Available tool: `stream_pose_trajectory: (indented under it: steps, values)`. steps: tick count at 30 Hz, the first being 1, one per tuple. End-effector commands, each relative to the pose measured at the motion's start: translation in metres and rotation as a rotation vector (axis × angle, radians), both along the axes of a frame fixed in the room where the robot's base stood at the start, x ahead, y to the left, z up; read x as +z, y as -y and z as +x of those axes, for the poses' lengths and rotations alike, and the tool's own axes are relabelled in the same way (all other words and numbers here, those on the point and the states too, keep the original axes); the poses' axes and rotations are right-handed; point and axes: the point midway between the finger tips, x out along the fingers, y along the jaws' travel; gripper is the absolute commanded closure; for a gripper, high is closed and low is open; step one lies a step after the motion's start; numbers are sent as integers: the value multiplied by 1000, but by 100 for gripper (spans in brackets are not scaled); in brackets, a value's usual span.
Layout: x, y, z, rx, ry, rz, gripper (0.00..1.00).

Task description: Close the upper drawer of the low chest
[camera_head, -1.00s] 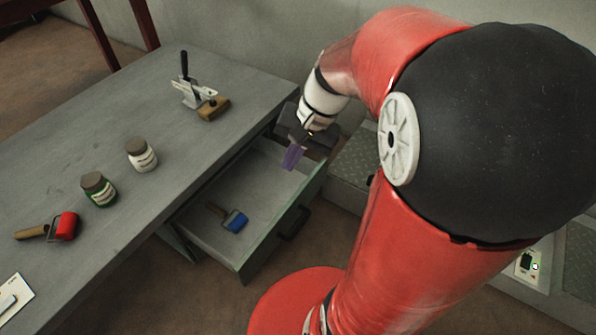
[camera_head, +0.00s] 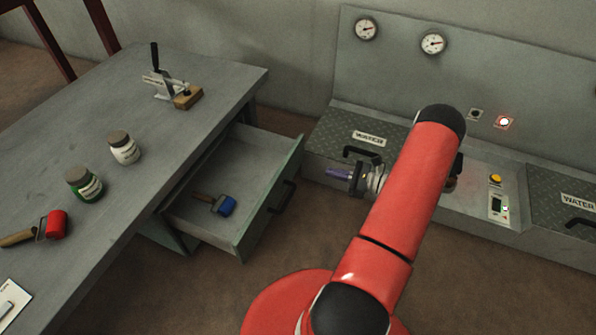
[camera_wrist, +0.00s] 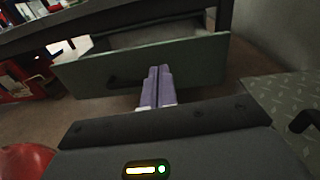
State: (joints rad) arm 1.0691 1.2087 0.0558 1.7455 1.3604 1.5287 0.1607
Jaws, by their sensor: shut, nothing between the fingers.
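The upper drawer (camera_head: 268,204) of the low grey chest is pulled out, with a dark handle (camera_head: 282,197) on its greenish front. A blue-headed roller or brush (camera_head: 226,206) lies inside it. My gripper (camera_head: 328,173) is to the right of the drawer front, apart from it, with its purple fingers together and empty. In the wrist view the fingers (camera_wrist: 158,70) point at the drawer front (camera_wrist: 195,65), and the handle (camera_wrist: 125,82) shows left of them.
The chest top (camera_head: 150,150) carries jars, a red roller (camera_head: 53,224) and a clamp (camera_head: 160,86). Bare floor lies in front of the drawer.

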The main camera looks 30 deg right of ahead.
Motion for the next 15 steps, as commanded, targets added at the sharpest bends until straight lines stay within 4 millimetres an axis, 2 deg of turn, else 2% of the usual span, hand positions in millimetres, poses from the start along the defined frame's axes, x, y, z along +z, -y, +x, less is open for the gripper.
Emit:
stream_pose_trajectory:
  steps: [1,6,11,15]
  values:
    - [-9,5,-3,-30,-1,24,100]
    - [-16,7,-1,-61,3,48,100]
    - [-15,-8,17,-56,2,48,100]
    - [-15,-27,41,-55,2,46,100]
